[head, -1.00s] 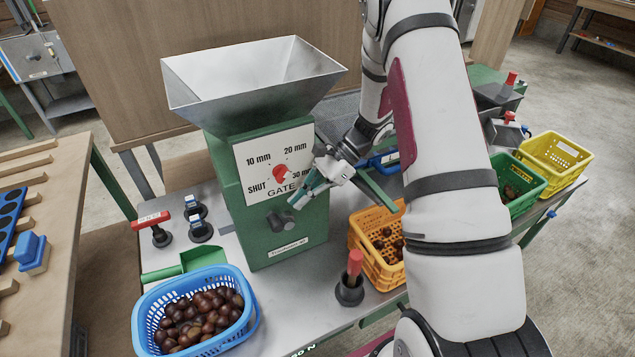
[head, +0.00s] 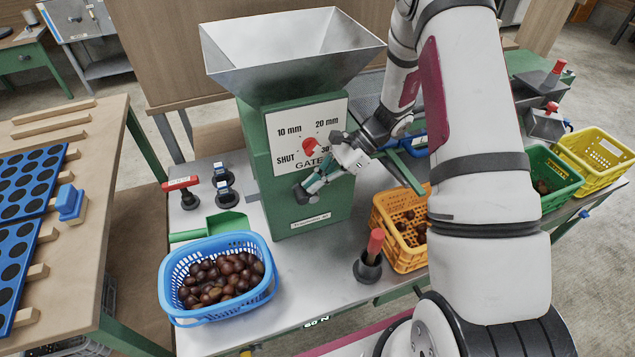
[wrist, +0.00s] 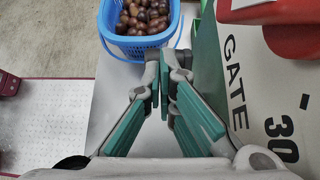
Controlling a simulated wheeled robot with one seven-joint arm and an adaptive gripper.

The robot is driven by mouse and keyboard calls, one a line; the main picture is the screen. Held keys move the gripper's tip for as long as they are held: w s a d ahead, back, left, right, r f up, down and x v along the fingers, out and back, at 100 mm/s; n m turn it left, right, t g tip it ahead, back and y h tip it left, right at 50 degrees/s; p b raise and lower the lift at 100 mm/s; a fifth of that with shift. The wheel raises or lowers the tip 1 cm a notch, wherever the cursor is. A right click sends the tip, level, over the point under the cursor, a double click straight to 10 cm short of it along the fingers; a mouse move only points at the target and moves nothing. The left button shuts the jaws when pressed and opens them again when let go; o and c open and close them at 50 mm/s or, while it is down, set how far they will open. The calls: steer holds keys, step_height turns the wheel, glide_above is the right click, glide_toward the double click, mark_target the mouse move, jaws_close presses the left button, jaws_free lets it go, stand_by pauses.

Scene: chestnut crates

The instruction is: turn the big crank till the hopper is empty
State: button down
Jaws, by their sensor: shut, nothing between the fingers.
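The green machine (head: 310,215) stands on the grey table with a metal hopper (head: 290,55) on top. The hopper's visible inner walls are bare; I cannot see its bottom fully. Its white gate plate (head: 285,130) carries a red knob (head: 310,146), pointing toward the left side of the scale. My gripper (head: 304,190) is shut and empty, in front of the machine's lower face, by a dark round stub there that it partly hides. In the wrist view the green fingertips (wrist: 160,92) meet beside the plate. I cannot tell which part is the big crank; a red-gripped black piece (head: 374,250) stands on the table.
A blue basket (head: 222,305) of chestnuts sits at front left, with a green scoop (head: 215,228) behind it. An orange crate (head: 400,262) holds some chestnuts. Green (head: 553,200) and yellow (head: 590,175) crates stand right. Red- and blue-handled pieces (head: 182,187) stand left of the machine.

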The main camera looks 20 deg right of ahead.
steer(key=shift+a+f+b, duration=0.15)
steer(key=shift+a+b, duration=0.05)
steer(key=shift+a, duration=0.55)
steer(key=shift+a+f+b, duration=0.1)
steer(key=shift+a+b, duration=0.05)
steer(key=shift+a, duration=0.55)
steer(key=shift+b+x, duration=0.55)
steer(key=shift+x, duration=1.25)
steer(key=shift+a, duration=0.15)
steer(key=shift+r, duration=0.1)
steer(key=v, duration=1.2)
steer(key=s+a+r+n+t+h+p, duration=0.15)
steer(key=s+r+n+h, duration=0.35)
steer(key=s+r, duration=0.5)
steer(key=s+a+r+n+h+p, duration=0.1)
steer(key=s+a+r+n+h, duration=0.15)
steer(key=s+r+n, duration=0.75)
steer(key=s+d+r+n+t+h+p, duration=0.1)
steer(key=s+r+n+t+h, duration=0.1)
steer(key=s+r, duration=0.3)
steer(key=shift+s+d+r+n+t+h, duration=0.35)
steer(key=shift+s+r+n+t+h, duration=0.15)
steer(key=shift+s, duration=0.25)
